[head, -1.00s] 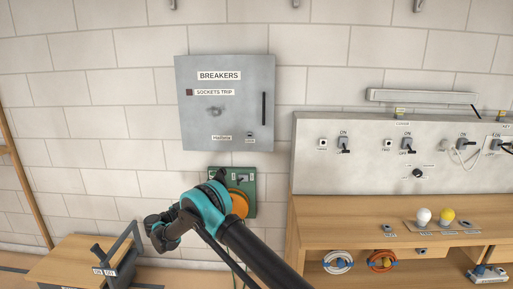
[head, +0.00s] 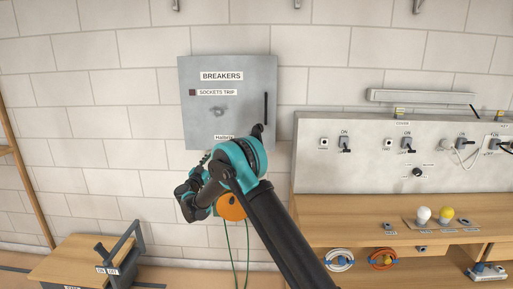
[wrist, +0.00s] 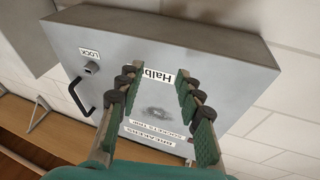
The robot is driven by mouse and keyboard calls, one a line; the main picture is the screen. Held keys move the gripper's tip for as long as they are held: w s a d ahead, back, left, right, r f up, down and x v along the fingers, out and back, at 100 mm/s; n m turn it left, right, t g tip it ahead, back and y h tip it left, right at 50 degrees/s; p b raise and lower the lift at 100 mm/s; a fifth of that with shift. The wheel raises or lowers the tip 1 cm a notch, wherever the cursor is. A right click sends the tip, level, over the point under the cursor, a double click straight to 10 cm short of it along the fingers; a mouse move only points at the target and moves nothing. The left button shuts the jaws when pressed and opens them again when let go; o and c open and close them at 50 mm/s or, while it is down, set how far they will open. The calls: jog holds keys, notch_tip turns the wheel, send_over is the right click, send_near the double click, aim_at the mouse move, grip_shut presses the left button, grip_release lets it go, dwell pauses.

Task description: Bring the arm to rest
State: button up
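My arm reaches up from the bottom of the head view, bent at its teal joint (head: 240,165), in front of the wall below the breaker box. My gripper (wrist: 157,80) shows in the wrist view with its two green-padded fingers apart and nothing between them. It faces the grey breaker box (wrist: 215,52), whose door is shut. In the head view the gripper itself cannot be made out clearly. The breaker box (head: 240,120) hangs on the wall behind and above the arm, its lower edge partly covered.
A grey switch panel (head: 360,170) stands above a wooden workbench (head: 350,233) on the right, with bulbs and coiled cables. A small wooden table (head: 70,262) is at lower left. Green cords (head: 247,250) hang below the arm. The wall left of the box is clear.

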jog(key=d+r+n+t+y, duration=0.1)
jog(key=d+r+n+y, duration=0.4)
jog(key=r, duration=0.4)
jog(key=s+d+r+n+g+y, duration=0.2)
jog(key=s+d+n+y, duration=0.2)
jog(key=s+d+y, duration=0.25)
jog(key=s+d+f+m+g+h, duration=0.1)
jog(key=s+d+f+g, duration=0.4)
jog(key=s, duration=1)
jog(key=s+d+f+m+g+h, duration=0.1)
jog(key=s+d+f+g, duration=0.4)
jog(key=s+d+f, duration=0.7)
jog(key=s+d+f+m+g+h, duration=0.1)
jog(key=s+d+f+g+h, duration=0.2)
jog(key=s+d+f, duration=0.6)
jog(key=s+d+g, duration=0.1)
jog(key=s+d, duration=0.1)
jog(key=s, duration=0.6)
jog(key=shift+s+d+f+m+g, duration=0.25)
jog(key=shift+s+d+m+g, duration=0.05)
jog(key=shift+d+m+g, duration=0.1)
jog(key=shift+a, duration=0.1)
jog(key=shift+c, duration=0.5)
